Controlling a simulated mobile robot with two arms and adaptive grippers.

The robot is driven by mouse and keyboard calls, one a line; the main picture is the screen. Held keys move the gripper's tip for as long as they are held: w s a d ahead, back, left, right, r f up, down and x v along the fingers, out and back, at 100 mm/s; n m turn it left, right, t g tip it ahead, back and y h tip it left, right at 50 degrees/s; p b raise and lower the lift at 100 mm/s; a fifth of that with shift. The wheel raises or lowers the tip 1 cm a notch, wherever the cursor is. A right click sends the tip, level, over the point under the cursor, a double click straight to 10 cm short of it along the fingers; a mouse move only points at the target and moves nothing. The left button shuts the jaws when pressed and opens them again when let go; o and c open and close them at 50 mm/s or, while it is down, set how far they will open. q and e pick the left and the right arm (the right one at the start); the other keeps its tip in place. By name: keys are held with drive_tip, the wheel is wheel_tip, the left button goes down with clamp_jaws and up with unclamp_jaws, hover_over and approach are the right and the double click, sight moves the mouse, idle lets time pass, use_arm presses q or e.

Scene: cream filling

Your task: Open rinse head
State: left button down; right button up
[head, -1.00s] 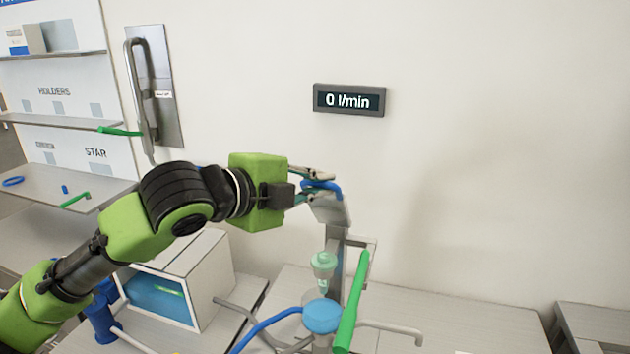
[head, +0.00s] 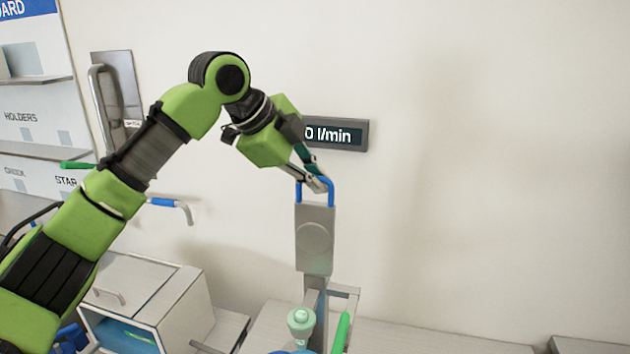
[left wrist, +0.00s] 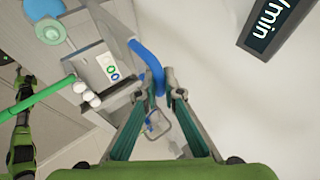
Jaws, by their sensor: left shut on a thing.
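The rinse head is a grey plate (head: 314,240) with a blue loop handle (head: 331,190) on its top edge. In the head view it stands upright on a grey post above the bench. My left gripper (head: 318,186) reaches down from the upper left and is shut on the blue handle. In the left wrist view the blue handle (left wrist: 149,62) runs between the two fingertips (left wrist: 160,85). The plate's face is turned toward the head camera.
A flow display (head: 335,134) on the wall, partly behind my gripper, ends in "0 l/min". A pale green capped part (head: 301,322) and a green lever (head: 342,333) are below the rinse head. A white box (head: 150,300) stands at lower left. The wall at right is clear.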

use_arm(q)
drive_tip(key=shift+w+d+f, duration=0.1)
drive_tip(key=shift+w+f, duration=0.1)
drive_tip(key=shift+w, duration=0.15)
drive_tip(key=c, duration=2.1)
unclamp_jaws()
drive_tip(key=shift+c, duration=0.2)
drive_tip(key=v, duration=1.2)
drive_tip(key=shift+w+r, duration=0.15)
drive_tip(key=shift+w, duration=0.1)
drive_tip(key=shift+d, duration=0.15)
